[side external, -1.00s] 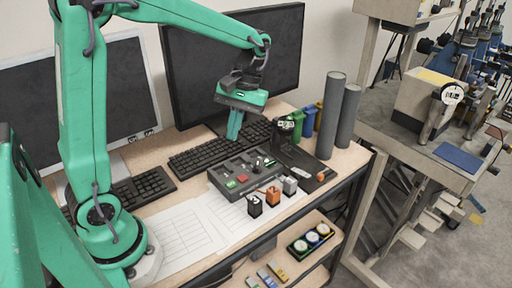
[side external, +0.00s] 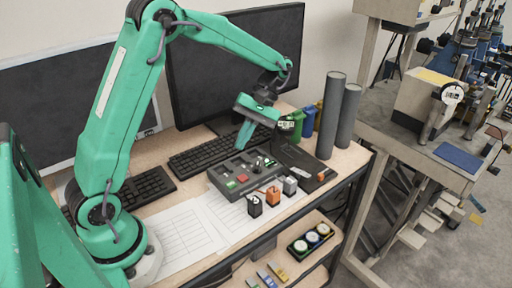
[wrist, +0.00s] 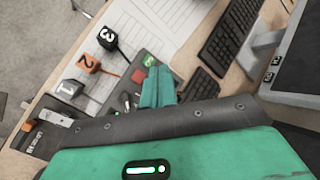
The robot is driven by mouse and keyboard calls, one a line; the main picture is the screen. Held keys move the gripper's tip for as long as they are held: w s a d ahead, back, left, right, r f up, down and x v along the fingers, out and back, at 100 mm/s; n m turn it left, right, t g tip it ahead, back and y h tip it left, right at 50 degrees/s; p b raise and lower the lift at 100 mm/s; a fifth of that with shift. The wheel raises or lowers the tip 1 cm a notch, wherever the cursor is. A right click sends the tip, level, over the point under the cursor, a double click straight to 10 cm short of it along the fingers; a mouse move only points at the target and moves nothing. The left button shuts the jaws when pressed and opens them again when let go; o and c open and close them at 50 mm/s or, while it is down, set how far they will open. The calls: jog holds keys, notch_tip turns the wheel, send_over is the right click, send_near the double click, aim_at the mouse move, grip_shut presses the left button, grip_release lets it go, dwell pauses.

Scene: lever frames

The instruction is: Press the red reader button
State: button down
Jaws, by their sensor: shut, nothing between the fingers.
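A red button (side external: 242,178) sits beside a green button (side external: 231,185) on the front left of a grey control box (side external: 217,181). In the wrist view the red button (wrist: 138,76) is just left of my fingertips, near the green button (wrist: 149,61). A small orange-red piece (side external: 321,177) also shows on the dark flat device (side external: 290,155) at the right; I cannot tell which is the reader button. My gripper (side external: 241,147) is shut and empty, pointing down above the back of the control box, apart from the red button. It also shows in the wrist view (wrist: 158,72).
Small black (side external: 254,205), orange (side external: 273,196) and grey (side external: 290,186) numbered blocks stand in front of the box. A keyboard (side external: 205,155) lies behind it. Tall grey cylinders (side external: 331,115) stand at the right. Papers (side external: 180,235) cover the front left desk.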

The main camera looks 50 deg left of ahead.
jog(key=shift+f, duration=0.2)
jog(key=shift+f, duration=4.2)
jog(key=shift+f, duration=0.8)
jog(key=shift+r, duration=0.8)
dwell(0.4)
jog(key=shift+r, duration=2.5)
